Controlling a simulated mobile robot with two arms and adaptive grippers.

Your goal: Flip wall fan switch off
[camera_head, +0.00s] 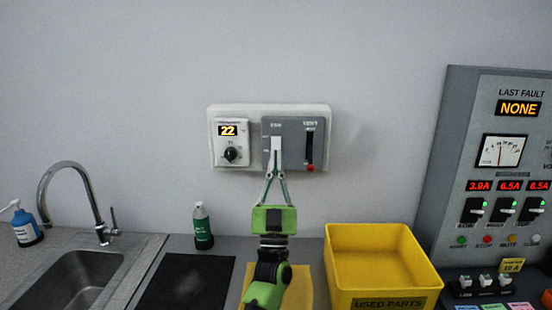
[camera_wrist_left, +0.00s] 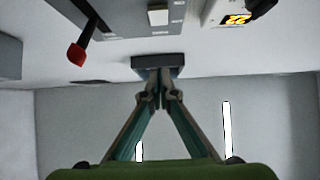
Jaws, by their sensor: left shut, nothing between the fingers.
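The wall fan switch (camera_head: 276,143) is a small white rocker on a grey plate (camera_head: 292,125) marked FAN and VENT, mounted on the wall. It also shows as a pale square at the top of the left wrist view (camera_wrist_left: 158,17). My left gripper (camera_head: 277,172) is in front of the plate, just below the switch in the head view, with its fingertips together and empty. In the left wrist view the closed fingertips (camera_wrist_left: 158,72) are close to the plate. Whether they touch the switch I cannot tell. My right gripper is out of view.
A thermostat (camera_head: 231,155) reading 22 sits left of the switch; a red-tipped vent lever (camera_head: 310,167) sits right of it. Below are a green bottle (camera_head: 202,228), a yellow bin (camera_head: 384,300) and a sink (camera_head: 70,275). A control panel (camera_head: 450,150) stands at right.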

